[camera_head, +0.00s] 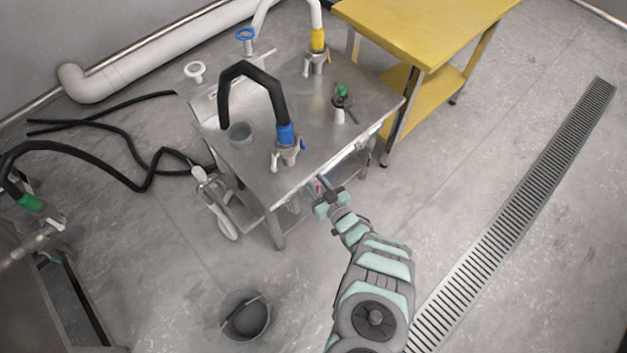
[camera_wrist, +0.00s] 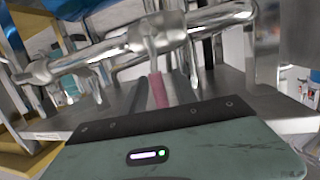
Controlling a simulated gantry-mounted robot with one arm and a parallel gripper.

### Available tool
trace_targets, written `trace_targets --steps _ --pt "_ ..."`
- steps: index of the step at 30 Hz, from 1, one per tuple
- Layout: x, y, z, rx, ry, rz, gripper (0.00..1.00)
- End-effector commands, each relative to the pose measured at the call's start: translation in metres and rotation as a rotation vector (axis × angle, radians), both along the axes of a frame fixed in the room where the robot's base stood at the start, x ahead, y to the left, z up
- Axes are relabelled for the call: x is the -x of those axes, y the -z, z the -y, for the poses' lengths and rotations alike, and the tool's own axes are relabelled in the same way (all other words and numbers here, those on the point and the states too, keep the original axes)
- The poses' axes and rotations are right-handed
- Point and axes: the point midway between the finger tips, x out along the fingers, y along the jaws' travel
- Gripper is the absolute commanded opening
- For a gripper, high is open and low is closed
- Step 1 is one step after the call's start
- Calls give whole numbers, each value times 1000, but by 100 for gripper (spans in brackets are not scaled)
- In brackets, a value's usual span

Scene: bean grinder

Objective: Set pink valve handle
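The pink valve handle (camera_wrist: 158,90) shows in the wrist view as a narrow pink bar below a shiny metal pipe fitting (camera_wrist: 155,38). My gripper (camera_wrist: 159,88) is just in front of it, with one dark finger on each side of the bar. Narrow gaps seem to show between the bar and the fingers, so the gripper looks open around it; contact is hard to judge. In the head view, my gripper (camera_head: 322,192) is at the front edge of the steel table, low beneath its top. A small pink-red spot (camera_head: 319,186) shows beside it there.
The steel table (camera_head: 330,135) carries a blue-collared black hose (camera_head: 285,135), a green-topped valve (camera_head: 342,92) and a grey cup (camera_head: 240,133). A yellow table (camera_head: 425,30) stands behind right. A bucket (camera_head: 244,316) stands on the floor. The floor at right is clear.

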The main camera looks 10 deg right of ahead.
Motion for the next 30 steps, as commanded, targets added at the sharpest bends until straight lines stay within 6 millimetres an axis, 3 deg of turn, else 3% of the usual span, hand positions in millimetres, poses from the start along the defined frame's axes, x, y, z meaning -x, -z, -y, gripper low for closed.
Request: trace_targets --steps 5,21,30 --pt "7 -2 3 1 0 -2 35" --pt "89 -20 41 0 0 -2 35" --pt "97 -20 45 0 0 0 35"
